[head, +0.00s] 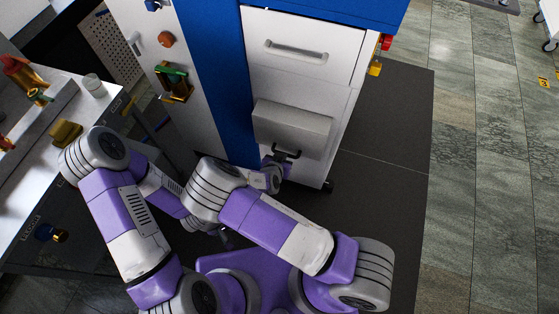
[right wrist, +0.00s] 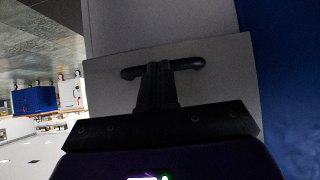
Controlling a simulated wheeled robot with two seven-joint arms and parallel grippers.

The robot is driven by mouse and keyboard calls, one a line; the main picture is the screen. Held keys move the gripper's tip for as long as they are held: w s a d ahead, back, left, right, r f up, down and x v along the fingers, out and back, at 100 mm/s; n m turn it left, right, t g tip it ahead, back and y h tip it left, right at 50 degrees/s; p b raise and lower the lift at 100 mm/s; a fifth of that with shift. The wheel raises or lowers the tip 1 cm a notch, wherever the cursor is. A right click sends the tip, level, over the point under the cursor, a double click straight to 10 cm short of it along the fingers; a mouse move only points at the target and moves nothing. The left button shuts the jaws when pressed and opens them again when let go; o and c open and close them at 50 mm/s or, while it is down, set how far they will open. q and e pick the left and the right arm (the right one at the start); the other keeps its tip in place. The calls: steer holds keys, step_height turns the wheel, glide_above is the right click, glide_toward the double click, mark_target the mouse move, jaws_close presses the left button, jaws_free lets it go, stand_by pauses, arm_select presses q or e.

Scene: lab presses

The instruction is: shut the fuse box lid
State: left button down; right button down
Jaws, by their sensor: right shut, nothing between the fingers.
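A pale grey box-like shape (head: 292,120), which I take to be the fuse box with its lid, sticks out from the front of the white cabinet, below the drawer. I cannot tell how far open its lid stands. My right gripper (head: 287,153) is at the lower front of this shape, shut and empty. In the right wrist view its closed black fingers (right wrist: 162,69) point at a flat grey panel (right wrist: 215,78). Whether they touch it is unclear. My left arm is folded at the left; its gripper end (head: 226,238) is small, dark and partly hidden.
The cabinet drawer (head: 306,50) with a long handle is shut above the box. A blue post (head: 220,80) stands left of it. A white bench (head: 62,165) with fittings is at the far left.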

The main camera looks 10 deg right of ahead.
steer(key=shift+d+f, duration=0.1)
steer(key=shift+d, duration=0.05)
steer(key=s+a+f+p+v, duration=0.1)
steer(key=p+v, duration=0.5)
steer(key=v, duration=0.8)
steer(key=s+d+f+n+g+y, duration=0.3)
steer(key=s+d+f+g+y, duration=0.2)
steer(key=s+g+y, duration=0.3)
steer(key=shift+s+d+f+y, duration=0.25)
steer(key=shift+s+y, duration=0.35)
steer(key=shift+s, duration=0.45)
